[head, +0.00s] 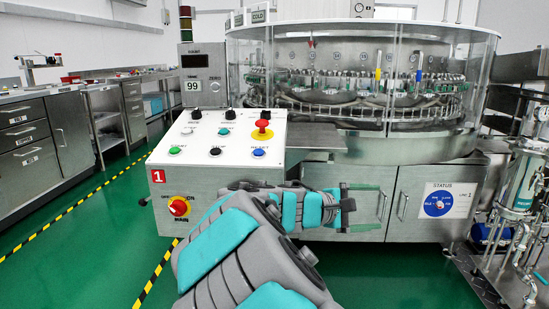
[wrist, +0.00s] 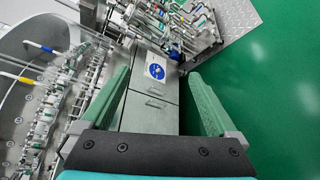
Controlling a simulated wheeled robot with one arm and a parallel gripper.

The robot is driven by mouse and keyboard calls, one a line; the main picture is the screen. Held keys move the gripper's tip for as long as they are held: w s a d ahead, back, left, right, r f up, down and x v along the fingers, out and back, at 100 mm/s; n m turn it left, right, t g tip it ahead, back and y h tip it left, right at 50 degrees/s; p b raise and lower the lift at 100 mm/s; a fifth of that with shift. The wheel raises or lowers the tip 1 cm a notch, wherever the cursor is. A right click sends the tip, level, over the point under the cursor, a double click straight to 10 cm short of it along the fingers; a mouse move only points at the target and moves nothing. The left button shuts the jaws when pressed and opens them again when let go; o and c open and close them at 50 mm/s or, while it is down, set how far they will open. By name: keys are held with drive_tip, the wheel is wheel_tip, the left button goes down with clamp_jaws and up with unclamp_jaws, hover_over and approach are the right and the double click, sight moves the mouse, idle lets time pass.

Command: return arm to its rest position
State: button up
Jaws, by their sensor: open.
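My arm (head: 245,235), grey with teal pads, reaches from the lower middle of the head view toward the washer front. My gripper (head: 380,207) points right, in front of the lower cabinet doors. Its two green fingers are spread apart with nothing between them. The wrist view also shows my gripper (wrist: 158,75) open and empty, with cabinet doors beyond it. The rotary washer (head: 355,140) has a clear round cover over a ring of bottle holders. The control panel (head: 218,140) stands left of it, partly behind my arm.
The panel carries a red emergency button (head: 262,130) and a red main switch (head: 179,206). A blue status sign (head: 438,203) is on a cabinet door. Pipes and a pump (head: 515,200) stand at the right. Open green floor (head: 90,225) lies at the left, with steel counters beyond.

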drive_tip(key=s+d+f+m+g+y+p, duration=0.1)
drive_tip(key=s+d+f+m+g+y, duration=0.25)
drive_tip(key=s, duration=0.65)
drive_tip(key=s+d+f+m+g+y+p, duration=0.1)
drive_tip(key=s+d+f+m+g+y, duration=0.15)
drive_tip(key=s+d, duration=0.45)
drive_tip(key=s+a+f+m+y+p, duration=0.1)
drive_tip(key=s+a+f+y, duration=0.2)
drive_tip(key=s+a, duration=0.5)
drive_tip(key=s+a+f+m+g+y, duration=0.1)
drive_tip(key=s+a+f+y, duration=0.3)
drive_tip(key=s+a, duration=0.4)
drive_tip(key=s+m+y, duration=0.1)
drive_tip(key=s, duration=0.3)
drive_tip(key=shift+a+f+m+g+p, duration=0.2)
drive_tip(key=shift+a+m+g+p, duration=0.05)
drive_tip(key=shift+m+g+p, duration=0.1)
